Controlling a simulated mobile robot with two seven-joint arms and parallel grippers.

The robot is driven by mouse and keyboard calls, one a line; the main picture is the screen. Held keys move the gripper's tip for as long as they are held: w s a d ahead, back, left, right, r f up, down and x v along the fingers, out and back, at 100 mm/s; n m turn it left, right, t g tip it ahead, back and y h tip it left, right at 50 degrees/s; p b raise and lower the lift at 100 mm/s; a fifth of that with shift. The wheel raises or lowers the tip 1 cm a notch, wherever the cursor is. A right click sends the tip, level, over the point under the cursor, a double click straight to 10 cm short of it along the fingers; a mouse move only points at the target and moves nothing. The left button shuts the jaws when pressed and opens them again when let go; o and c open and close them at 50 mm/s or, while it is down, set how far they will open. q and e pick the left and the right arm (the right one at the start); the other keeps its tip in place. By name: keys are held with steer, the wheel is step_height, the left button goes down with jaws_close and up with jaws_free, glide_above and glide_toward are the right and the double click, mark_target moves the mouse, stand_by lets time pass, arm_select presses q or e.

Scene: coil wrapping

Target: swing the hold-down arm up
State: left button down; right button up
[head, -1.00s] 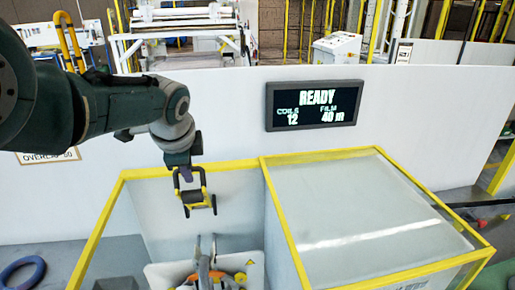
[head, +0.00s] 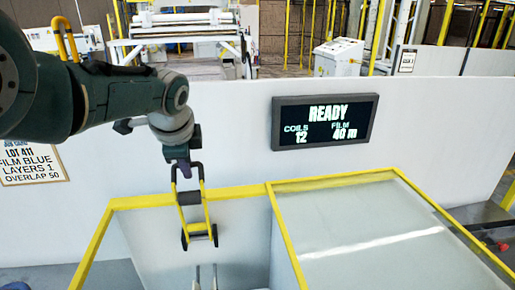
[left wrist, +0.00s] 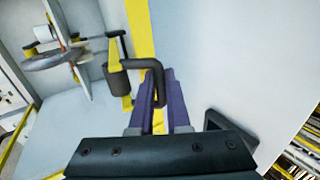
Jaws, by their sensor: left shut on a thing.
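The hold-down arm (head: 207,212) is a yellow frame with a black roller across it and a black handle at its top. In the head view it stands up from its lower black mount against the enclosure's back panel. My left gripper (head: 183,172) is at the top of the frame, shut on its handle. In the left wrist view my purple fingers (left wrist: 160,98) close on the black handle (left wrist: 152,68), with the black roller (left wrist: 118,80) just left of them. My right gripper is not in view.
A yellow-edged enclosure (head: 275,215) with a clear cover (head: 370,225) stands right of the arm. A display (head: 325,122) reading READY hangs on the white wall behind. The left wrist view shows a grey disc-shaped part (left wrist: 58,58) at upper left.

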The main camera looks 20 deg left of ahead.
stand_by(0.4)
arm_select(q)
steer(key=c, duration=0.9)
jaws_free()
steer(key=shift+p+v, duration=3.95)
steer(key=shift+v, duration=1.05)
steer(key=s+d+n+h, duration=0.1)
steer(key=s+d+n, duration=0.2)
steer(key=s, duration=0.6)
steer(key=s+d+n+g+h, duration=0.1)
steer(key=s+d+n, duration=0.2)
steer(key=s, duration=0.7)
steer(key=s+d+n+h, duration=0.1)
steer(key=s+d+n, duration=0.3)
steer(key=s, duration=0.6)
steer(key=shift+d, duration=0.65)
